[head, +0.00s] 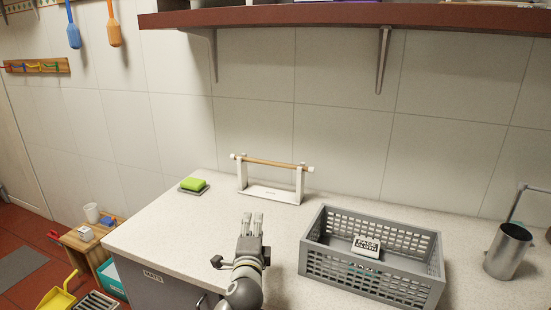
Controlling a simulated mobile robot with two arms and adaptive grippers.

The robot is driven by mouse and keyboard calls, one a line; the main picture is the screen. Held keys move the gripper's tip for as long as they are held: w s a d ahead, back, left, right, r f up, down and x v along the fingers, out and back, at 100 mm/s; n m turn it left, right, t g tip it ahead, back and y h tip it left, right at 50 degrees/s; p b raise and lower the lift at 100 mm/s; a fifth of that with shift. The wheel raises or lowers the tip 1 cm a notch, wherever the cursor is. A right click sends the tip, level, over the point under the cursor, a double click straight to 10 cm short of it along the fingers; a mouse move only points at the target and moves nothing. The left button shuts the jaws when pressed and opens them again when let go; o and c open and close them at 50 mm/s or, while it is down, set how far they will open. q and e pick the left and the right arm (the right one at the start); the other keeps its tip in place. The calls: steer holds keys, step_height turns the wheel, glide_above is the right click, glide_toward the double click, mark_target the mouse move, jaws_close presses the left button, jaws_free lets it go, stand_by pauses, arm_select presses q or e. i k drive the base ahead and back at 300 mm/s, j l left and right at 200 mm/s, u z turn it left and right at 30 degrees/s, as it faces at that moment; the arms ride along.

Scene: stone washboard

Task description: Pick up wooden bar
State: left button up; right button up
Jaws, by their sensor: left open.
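A thin wooden bar (272,163) rests level across the tops of two white uprights on a white stand (270,193) at the back of the counter. White knobs show at the bar's two ends. My left gripper (251,216) is in front of the stand and apart from the bar. Its fingers point away toward the wall, and it is open and empty. My right gripper is not in view.
A grey basket (318,232) holding a white labelled block (367,246) stands to the right. A metal cup (507,251) is at far right. A green sponge (193,184) lies left of the stand. A dark red shelf (340,18) overhangs the counter.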

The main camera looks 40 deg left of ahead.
mark_target(309, 170)
steer(key=i+j, duration=0.25)
steer(key=i, duration=0.25)
steer(key=i+j, duration=0.25)
steer(key=i, duration=0.25)
